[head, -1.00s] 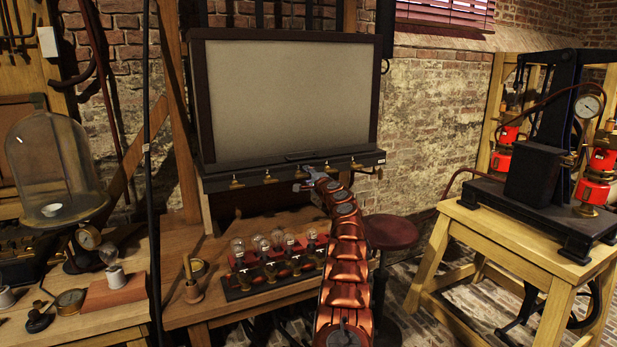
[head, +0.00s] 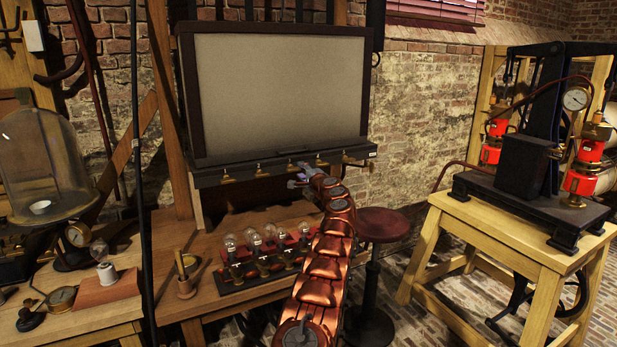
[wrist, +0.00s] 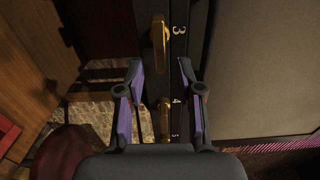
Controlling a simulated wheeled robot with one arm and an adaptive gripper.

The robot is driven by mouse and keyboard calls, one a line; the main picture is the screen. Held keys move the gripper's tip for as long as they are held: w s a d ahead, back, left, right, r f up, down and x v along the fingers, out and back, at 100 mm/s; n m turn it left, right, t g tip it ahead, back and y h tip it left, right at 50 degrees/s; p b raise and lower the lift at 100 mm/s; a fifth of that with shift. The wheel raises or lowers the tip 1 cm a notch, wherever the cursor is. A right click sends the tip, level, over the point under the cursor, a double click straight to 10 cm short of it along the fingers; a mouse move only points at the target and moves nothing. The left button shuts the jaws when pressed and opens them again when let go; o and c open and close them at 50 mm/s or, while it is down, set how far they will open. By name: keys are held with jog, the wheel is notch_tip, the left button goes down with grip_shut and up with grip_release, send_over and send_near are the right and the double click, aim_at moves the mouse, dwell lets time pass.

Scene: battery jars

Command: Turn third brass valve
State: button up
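A row of brass valves runs along the black ledge (head: 205,181) under the grey board. In the wrist view the brass valve (wrist: 160,45) beside the number 3 stands lengthwise along the ledge, just beyond my fingertips. Another brass valve (wrist: 165,118) sits by the number 4, seen between my fingers and partly hidden low in the picture. My gripper (wrist: 160,70) is open and empty, one finger on each side of the ledge's valve line. Contact cannot be told.
Below the ledge, a bench (head: 170,225) holds a rack of small glass bulbs (head: 265,257). A dark red stool (head: 383,224) stands right of my arm. A glass bell jar (head: 45,165) stands at left, and a wooden stand with a black press (head: 535,180) at right.

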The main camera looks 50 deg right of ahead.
jog(key=shift+v, duration=2.45)
